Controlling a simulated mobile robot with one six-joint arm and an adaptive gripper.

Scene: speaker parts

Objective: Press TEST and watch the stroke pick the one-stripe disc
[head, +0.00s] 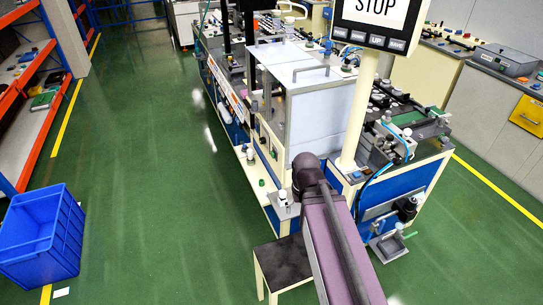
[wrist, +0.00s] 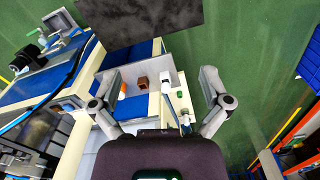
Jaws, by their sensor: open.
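My gripper (wrist: 158,76) is open, its two fingers spread apart with nothing held between them. It hangs above the end of the machine (head: 325,105); in the head view my arm hides it. In the wrist view a small brown cube (wrist: 143,82) and an orange-and-white piece (wrist: 124,87) show on a ledge beyond the fingers. A white piece (wrist: 166,88) and a green button-like spot (wrist: 180,94) are to their right. A screen reading STOP (head: 376,8) stands on a post, with grey keys (head: 357,37) below it. I cannot make out a TEST label or a striped disc.
A dark-topped stool or small table (head: 284,260) stands by the machine's near end. A blue crate (head: 42,240) is on the floor at left, near orange shelving (head: 35,120). Green floor (head: 150,170) lies open between shelving and machine. Grey cabinets (head: 485,105) line the right.

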